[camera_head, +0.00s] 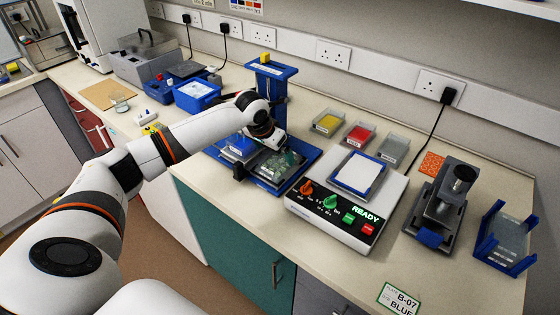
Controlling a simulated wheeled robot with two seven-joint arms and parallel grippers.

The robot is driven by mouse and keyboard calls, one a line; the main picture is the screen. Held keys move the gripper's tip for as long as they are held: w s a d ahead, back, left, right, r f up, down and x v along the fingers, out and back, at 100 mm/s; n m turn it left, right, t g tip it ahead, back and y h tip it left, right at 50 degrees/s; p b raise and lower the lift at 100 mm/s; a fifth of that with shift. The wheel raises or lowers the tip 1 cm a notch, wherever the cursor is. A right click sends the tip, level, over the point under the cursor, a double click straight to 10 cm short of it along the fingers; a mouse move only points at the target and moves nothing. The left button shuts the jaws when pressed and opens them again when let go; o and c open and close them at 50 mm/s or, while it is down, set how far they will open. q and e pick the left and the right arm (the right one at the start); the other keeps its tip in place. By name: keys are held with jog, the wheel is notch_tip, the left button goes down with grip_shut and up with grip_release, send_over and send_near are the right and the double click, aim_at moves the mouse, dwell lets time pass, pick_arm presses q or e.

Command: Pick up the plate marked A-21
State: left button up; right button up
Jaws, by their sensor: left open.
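My left gripper (279,152) is open and reaches down over a clear plate (268,172) in a blue tray (300,178). The gripper and wrist hide part of this plate, and I cannot tell whether they touch it. Another plate (358,172) sits on the white device with the READY display. More clear plates (508,238) stand in a blue rack (488,248) at the far right. I cannot read the mark A-21 on any plate. My right gripper is not in view.
A card (398,299) at the front edge reads B-07 BLUE. The READY device (330,226) and a dark grey instrument (437,205) stand to the right. Trays with yellow (327,123) and red (359,135) contents sit behind. A blue stand (272,80) rises behind my gripper.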

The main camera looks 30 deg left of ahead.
aim_at(279, 162)
pick_arm(q)
jog(key=x, duration=0.2)
jog(key=p+x, duration=0.1)
jog(key=shift+s+d+f, duration=0.1)
jog(key=shift+d+f, duration=0.05)
jog(key=shift+f, duration=0.3)
jog(key=shift+w+f, duration=0.2)
jog(key=shift+f, duration=0.15)
jog(key=shift+c, duration=0.3)
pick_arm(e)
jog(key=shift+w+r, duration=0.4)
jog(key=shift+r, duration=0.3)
pick_arm(q)
jog(key=c, duration=0.9)
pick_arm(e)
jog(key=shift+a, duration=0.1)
pick_arm(q)
jog(key=shift+r, duration=0.2)
jog(key=shift+c, duration=0.2)
notch_tip(279, 162, up, 28)
jog(key=b, duration=0.4)
jog(key=shift+f, duration=0.15)
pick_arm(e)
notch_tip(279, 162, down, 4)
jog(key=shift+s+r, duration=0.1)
pick_arm(q)
jog(key=shift+r+p, duration=1.55)
jog(key=shift+p, duration=0.7)
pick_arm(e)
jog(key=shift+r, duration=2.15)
